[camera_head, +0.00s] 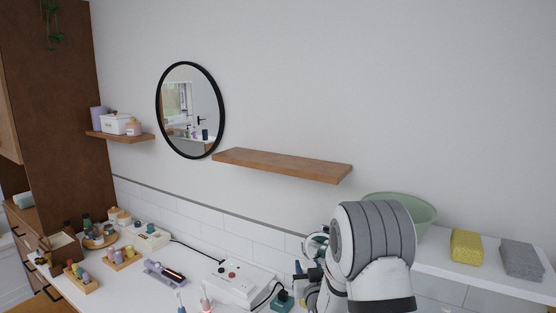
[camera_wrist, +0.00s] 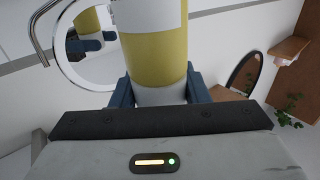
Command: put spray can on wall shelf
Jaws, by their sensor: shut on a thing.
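The spray can (camera_wrist: 155,55) is a cylinder with yellow and white bands, upright in the wrist view, its top cut off by the frame. My gripper (camera_wrist: 159,90) is shut on it, with a blue finger on each side. In the head view my arm hides most of the gripper and can, low at right centre. A bare wooden wall shelf (camera_head: 285,164) hangs right of the round mirror. A second wall shelf (camera_head: 118,136) at left holds a purple container, a white box and a pink jar.
A black-framed mirror (camera_head: 190,110) hangs between the shelves. The counter below holds a white box (camera_head: 238,284) with cables, wooden trays and bottles. A chrome-rimmed mirror (camera_wrist: 62,48) is close to the can.

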